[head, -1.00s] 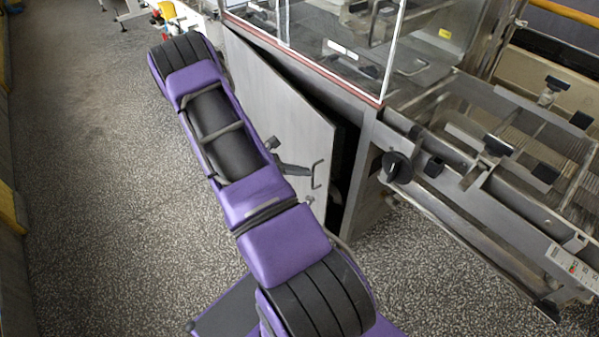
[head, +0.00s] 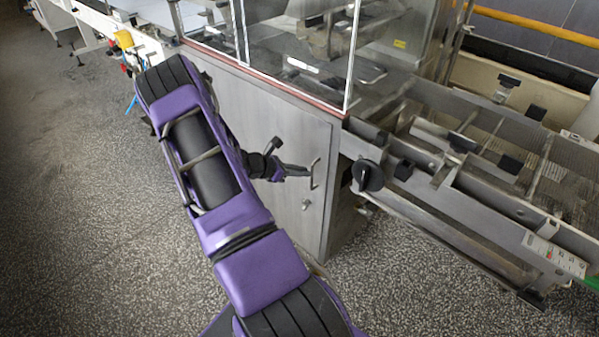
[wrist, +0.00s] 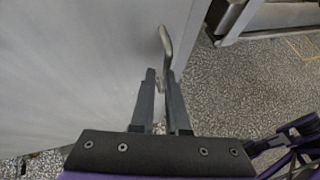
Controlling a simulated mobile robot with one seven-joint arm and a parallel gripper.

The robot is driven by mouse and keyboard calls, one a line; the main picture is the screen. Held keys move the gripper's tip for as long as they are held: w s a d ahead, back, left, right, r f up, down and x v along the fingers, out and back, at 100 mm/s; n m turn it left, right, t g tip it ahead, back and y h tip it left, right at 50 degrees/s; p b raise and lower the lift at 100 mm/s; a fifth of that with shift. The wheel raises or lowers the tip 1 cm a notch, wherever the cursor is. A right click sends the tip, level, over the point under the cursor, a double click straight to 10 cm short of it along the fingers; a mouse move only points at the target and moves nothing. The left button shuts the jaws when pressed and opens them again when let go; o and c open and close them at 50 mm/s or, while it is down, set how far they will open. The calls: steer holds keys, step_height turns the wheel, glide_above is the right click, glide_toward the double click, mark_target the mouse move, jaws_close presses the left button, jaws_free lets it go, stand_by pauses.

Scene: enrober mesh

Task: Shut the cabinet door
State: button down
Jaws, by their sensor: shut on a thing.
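The cabinet door (head: 262,125) is a grey metal panel under the glass-walled housing. In the head view it lies about flush with the cabinet front, with no dark gap at its right edge. Its metal bar handle (head: 315,173) stands near that edge. My gripper (head: 308,172) is at the handle, its fingers shut on it. The wrist view shows the fingers (wrist: 162,75) on either side of the handle (wrist: 166,45), with the door (wrist: 75,65) at the left. My purple arm hides the door's left part in the head view.
A round black knob (head: 368,175) sits just right of the handle. A metal conveyor frame (head: 470,190) juts out to the right. Speckled floor (head: 100,200) is free at the left.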

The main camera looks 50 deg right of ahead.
steer(key=s+a+f+v, duration=0.1)
steer(key=v, duration=1.2)
steer(key=shift+a+f+p, duration=0.25)
steer(key=shift+a+p, duration=0.05)
steer(key=shift+a, duration=0.2)
